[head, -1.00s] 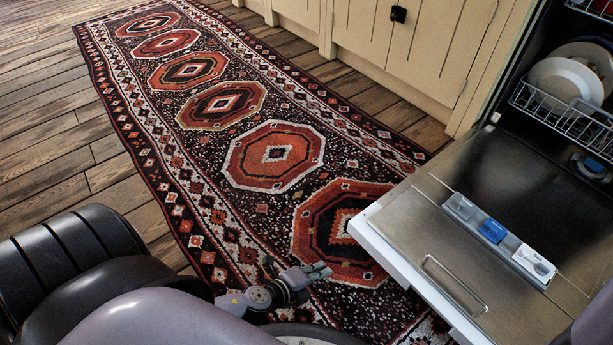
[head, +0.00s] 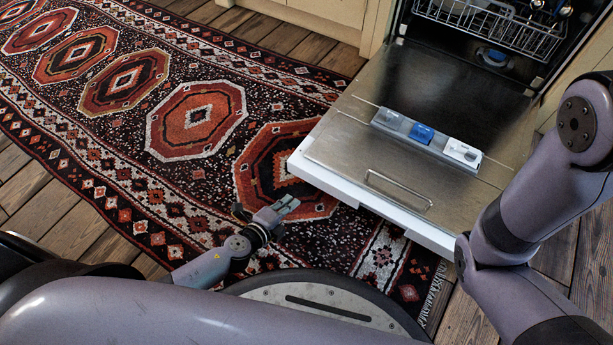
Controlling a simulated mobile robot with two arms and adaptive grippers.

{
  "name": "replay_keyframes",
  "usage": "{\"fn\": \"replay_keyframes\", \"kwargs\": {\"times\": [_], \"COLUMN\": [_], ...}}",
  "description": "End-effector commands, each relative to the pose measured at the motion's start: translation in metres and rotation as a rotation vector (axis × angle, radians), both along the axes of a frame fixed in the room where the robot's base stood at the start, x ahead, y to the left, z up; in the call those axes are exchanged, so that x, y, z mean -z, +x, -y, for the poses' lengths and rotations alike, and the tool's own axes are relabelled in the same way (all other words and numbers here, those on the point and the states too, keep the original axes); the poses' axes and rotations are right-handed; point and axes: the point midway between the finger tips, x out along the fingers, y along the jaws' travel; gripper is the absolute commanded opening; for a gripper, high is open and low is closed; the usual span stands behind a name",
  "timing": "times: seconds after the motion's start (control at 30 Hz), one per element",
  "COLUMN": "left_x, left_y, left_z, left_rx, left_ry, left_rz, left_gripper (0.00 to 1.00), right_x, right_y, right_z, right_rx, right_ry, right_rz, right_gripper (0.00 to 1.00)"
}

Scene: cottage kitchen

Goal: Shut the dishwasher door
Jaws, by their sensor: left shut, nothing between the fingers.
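The dishwasher door (head: 340,140) is folded down, lying about flat, its inner metal face up with a detergent dispenser (head: 425,137) and a wire handle on it. The dishwasher's dark inside (head: 400,25) stands open at the top right. My left gripper (head: 287,206) is shut and empty, over the rug just left of the door's near left corner and apart from it in the picture. My right arm comes down along the right side of the view, to the right of the door; its gripper does not show.
A wire rack (head: 495,25) sits inside the dishwasher, pushed in behind the door. A patterned red rug (head: 190,118) covers the wooden floor (head: 40,205) to the left. Cream cabinets (head: 330,15) stand left of the dishwasher.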

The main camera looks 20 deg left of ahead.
Motion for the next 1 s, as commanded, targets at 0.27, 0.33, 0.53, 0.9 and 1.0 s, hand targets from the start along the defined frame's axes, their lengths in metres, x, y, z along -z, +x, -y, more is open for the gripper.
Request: {"fn": "replay_keyframes", "kwargs": {"times": [0.27, 0.33, 0.53, 0.9, 1.0], "left_x": [-0.001, -0.001, -0.001, -0.003, -0.003], "left_y": [0.033, 0.041, 0.064, 0.091, 0.093], "left_z": [0.011, 0.014, 0.021, 0.03, 0.031], "left_rx": [0.0, 0.001, 0.0, 0.001, 0.001], "left_ry": [0.001, -0.001, 0.0, -0.003, -0.002], "left_rz": [0.001, 0.002, 0.001, 0.007, 0.006], "left_gripper": [0.0, 0.0, 0.0, 0.0, 0.0], "right_x": [-0.007, -0.009, -0.01, -0.008, -0.008], "right_y": [0.0, 0.0, 0.0, 0.002, 0.002], "right_z": [0.0, 0.0, 0.0, 0.0, 0.0], "right_rx": [0.0, 0.0, 0.0, 0.0, 0.0], "right_ry": [-0.001, -0.001, 0.0, -0.001, -0.001], "right_rz": [0.0, 0.0, 0.001, -0.005, -0.005], "right_gripper": [0.0, 0.0, 0.0, 0.0, 0.0]}}
